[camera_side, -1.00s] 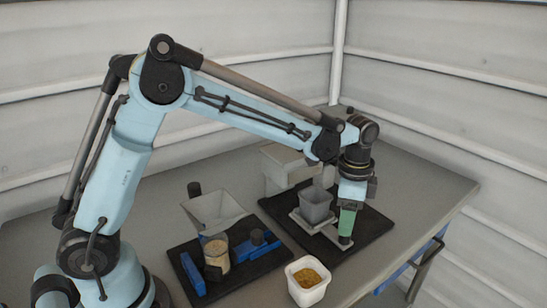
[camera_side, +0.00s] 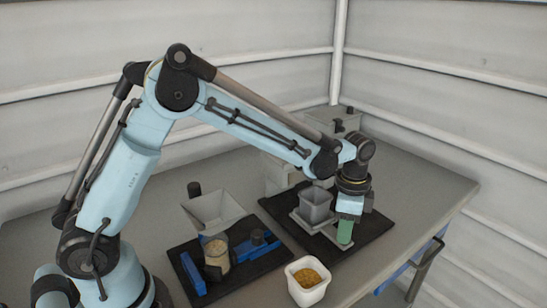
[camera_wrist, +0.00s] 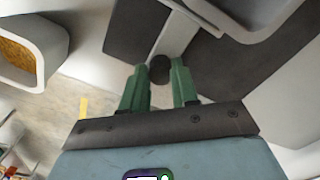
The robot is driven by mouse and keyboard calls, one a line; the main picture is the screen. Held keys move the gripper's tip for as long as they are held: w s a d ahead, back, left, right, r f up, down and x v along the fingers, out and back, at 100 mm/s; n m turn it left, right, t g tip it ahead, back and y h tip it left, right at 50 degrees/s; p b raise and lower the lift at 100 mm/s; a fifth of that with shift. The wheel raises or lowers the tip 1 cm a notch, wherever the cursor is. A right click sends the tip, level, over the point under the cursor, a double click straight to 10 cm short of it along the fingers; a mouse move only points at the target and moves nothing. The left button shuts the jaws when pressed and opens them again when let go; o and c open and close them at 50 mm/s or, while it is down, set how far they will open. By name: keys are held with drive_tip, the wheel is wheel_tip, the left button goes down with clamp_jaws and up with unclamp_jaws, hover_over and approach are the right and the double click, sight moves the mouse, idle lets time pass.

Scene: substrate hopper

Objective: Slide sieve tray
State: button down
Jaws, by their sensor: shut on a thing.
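The sieve tray is the flat light-grey piece (camera_side: 328,232) on the right-hand black base, with a grey square cup (camera_side: 316,204) standing over its back part. Its dark knob (camera_wrist: 160,69) sits between my green fingertips in the wrist view, at the end of a pale bar (camera_wrist: 178,36). My gripper (camera_side: 345,234) points down at the tray's front end and is shut on that knob. In the side view the fingers hide the knob; the wrist view also shows my gripper (camera_wrist: 160,85).
A white tub of yellow grains (camera_side: 308,279) stands at the front; it also shows in the wrist view (camera_wrist: 32,82). On the left, a second black base (camera_side: 248,271) holds a glass of pale grains (camera_side: 217,253) and blue parts.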

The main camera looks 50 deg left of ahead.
sight(327, 228)
drive_tip(key=shift+w+a, duration=0.1)
drive_tip(key=shift+a, duration=2.45)
drive_tip(key=c, duration=0.8)
unclamp_jaws()
drive_tip(key=shift+c, duration=0.2)
drive_tip(key=shift+r, duration=0.1)
wheel_tip(327, 228, up, 12)
drive_tip(key=shift+d, duration=0.1)
